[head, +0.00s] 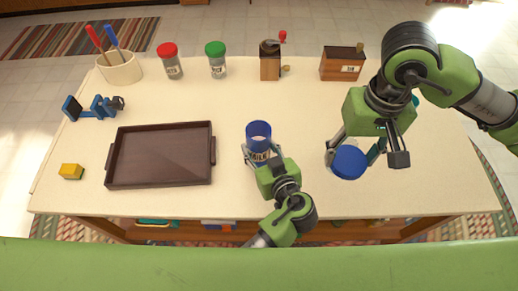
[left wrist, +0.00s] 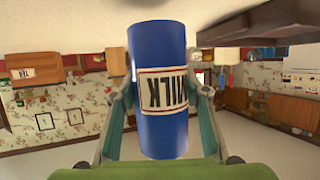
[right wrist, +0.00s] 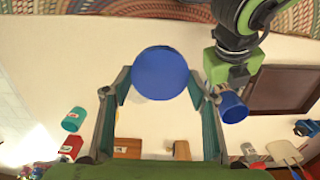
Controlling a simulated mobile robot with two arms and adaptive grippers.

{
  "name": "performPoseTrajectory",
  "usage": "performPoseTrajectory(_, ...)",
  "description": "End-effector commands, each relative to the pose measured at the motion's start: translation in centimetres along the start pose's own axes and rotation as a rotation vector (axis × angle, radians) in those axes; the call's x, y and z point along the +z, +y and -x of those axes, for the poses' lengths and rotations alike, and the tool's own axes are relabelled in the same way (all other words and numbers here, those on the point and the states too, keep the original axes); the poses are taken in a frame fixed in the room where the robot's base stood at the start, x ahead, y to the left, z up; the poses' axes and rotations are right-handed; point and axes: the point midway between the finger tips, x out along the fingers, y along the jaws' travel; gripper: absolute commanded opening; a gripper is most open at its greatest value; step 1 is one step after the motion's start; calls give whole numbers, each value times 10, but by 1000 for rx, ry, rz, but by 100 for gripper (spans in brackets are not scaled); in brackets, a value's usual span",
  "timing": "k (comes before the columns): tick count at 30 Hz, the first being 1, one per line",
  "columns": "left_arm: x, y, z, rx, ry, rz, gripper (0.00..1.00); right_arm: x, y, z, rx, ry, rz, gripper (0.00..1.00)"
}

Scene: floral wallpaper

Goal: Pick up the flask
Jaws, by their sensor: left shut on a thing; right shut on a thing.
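The flask is a blue cylinder with a white MILK label (head: 258,133), near the middle of the table's front part in the head view. Its top looks open. It also fills the middle of the left wrist view (left wrist: 160,120). My left gripper (head: 260,158) is shut on its sides. A round blue lid-like piece (head: 349,162) is to its right in the head view, and shows face-on in the right wrist view (right wrist: 162,73). My right gripper (head: 355,153) is shut on it. The flask also shows in the right wrist view (right wrist: 233,107).
A brown tray (head: 160,180) lies left of the flask, with a yellow block (head: 71,171) beyond it. Jars, a grinder (head: 270,62) and a wooden box (head: 342,64) line the back. A teal cup (right wrist: 73,120) stands near a red container (right wrist: 70,150).

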Motion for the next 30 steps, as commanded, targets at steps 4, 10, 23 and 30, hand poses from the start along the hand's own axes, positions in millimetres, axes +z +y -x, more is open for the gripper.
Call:
performPoseTrajectory(4,-26,-9,38,3,-3,1,7,0,0,34,0,1,0,42)
performPoseTrajectory(10,-40,-26,88,1,-5,-1,7,0,0,58,0,0,0,42)
performPoseTrajectory(23,-41,-49,153,2,0,2,7,0,0,73,0,0,0,42)
performPoseTrajectory(30,-41,-50,157,1,1,2,7,0,0,73,0,0,0,42)
